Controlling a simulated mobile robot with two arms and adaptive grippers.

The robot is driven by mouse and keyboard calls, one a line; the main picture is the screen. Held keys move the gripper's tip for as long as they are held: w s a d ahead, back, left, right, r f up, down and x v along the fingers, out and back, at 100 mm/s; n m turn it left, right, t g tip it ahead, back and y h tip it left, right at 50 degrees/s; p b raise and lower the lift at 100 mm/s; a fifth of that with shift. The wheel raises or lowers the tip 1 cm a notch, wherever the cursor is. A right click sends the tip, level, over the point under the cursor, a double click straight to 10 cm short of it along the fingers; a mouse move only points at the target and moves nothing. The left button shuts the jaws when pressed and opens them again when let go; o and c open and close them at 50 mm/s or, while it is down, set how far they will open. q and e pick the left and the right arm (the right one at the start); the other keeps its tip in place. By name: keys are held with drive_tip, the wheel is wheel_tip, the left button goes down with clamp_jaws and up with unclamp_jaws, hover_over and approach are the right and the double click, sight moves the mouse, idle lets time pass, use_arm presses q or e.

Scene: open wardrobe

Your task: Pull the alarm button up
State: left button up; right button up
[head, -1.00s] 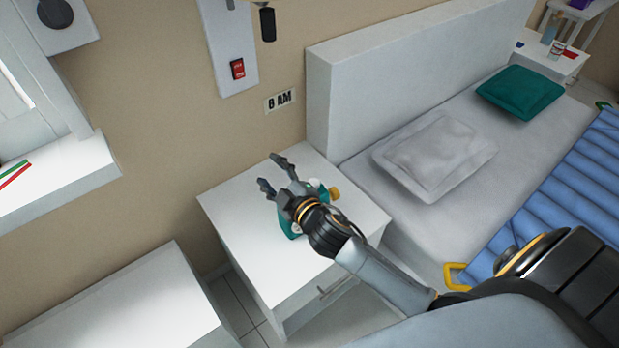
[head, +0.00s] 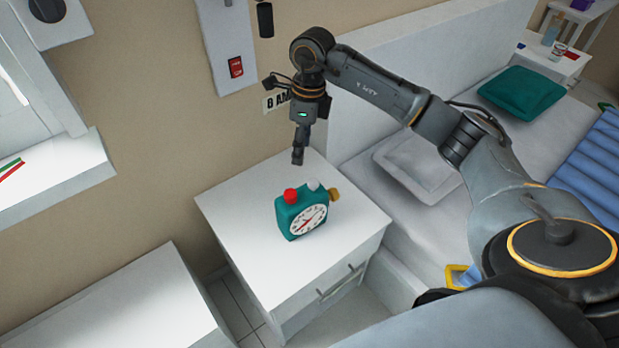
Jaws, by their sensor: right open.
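A teal alarm clock (head: 288,217) with a white face stands on the white nightstand (head: 240,210). A red button (head: 291,196) sits on its top left, a pale knob (head: 313,185) on its top, and a yellow-brown knob on its right side. My right gripper (head: 298,160) points down above and behind the clock, close to the wall, apart from the clock. Its fingers are seen nearly edge-on, so the gap between them is hard to see. It holds nothing that I can see. My left gripper is not in view.
A bed with a grey pillow (head: 405,170) and a green pillow (head: 523,93) stands to the right, its white headboard partly behind my right arm. A white surface (head: 130,305) lies at lower left.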

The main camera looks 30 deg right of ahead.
sight(313, 182)
drive_tip(key=shift+h, duration=0.7)
drive_tip(key=d+f, duration=0.1)
drive_tip(key=f, duration=0.3)
drive_tip(key=d+f, duration=0.1)
drive_tip(key=f, duration=0.3)
drive_tip(key=d+f+p, duration=0.1)
drive_tip(key=f, duration=0.3)
drive_tip(key=shift+s+f, duration=0.2)
drive_tip(key=shift+f, duration=0.15)
clamp_jaws()
